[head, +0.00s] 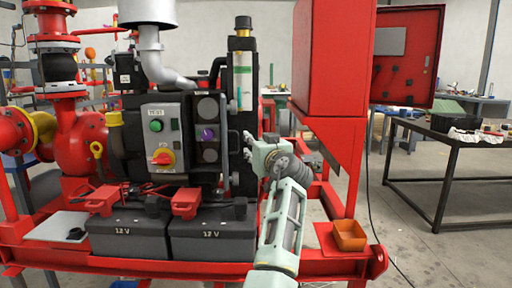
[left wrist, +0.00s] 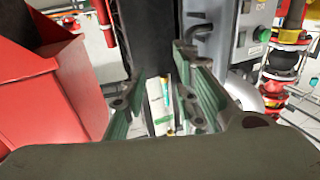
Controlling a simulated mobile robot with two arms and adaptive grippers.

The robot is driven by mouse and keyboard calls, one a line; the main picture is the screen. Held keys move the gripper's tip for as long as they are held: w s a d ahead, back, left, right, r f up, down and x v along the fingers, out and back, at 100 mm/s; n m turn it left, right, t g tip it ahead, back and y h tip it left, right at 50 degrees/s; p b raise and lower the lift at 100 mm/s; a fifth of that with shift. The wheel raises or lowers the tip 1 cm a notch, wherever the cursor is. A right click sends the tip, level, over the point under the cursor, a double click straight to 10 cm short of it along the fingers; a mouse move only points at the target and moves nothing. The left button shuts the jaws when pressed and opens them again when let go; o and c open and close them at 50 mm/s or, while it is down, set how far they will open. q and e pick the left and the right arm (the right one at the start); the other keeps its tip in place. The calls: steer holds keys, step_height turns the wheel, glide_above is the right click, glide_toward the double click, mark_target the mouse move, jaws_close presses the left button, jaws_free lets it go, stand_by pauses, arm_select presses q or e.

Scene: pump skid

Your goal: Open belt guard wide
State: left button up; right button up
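No part is clearly recognisable as the belt guard. A tall black upright housing (head: 243,108) stands at the right end of the engine block and may be it; it also shows dark in the left wrist view (left wrist: 145,35). My left gripper (head: 248,146) is at this housing's lower right side, fingers pointing left. In the left wrist view its two fingers (left wrist: 160,105) are spread apart. A pale strip with green and yellow shows between them, and no grasped object is visible. Whether a fingertip touches the housing cannot be told. My right gripper is not in view.
A red cabinet (head: 330,65) hangs close to the right of my left arm, with an open red door (head: 408,55) beyond. A control panel (head: 162,136) is left of the housing. Two black batteries (head: 212,230) stand in front. An orange tray (head: 349,235) sits at right.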

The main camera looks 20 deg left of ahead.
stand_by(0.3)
arm_select(q)
step_height(320, 180, up, 10)
stand_by(0.8)
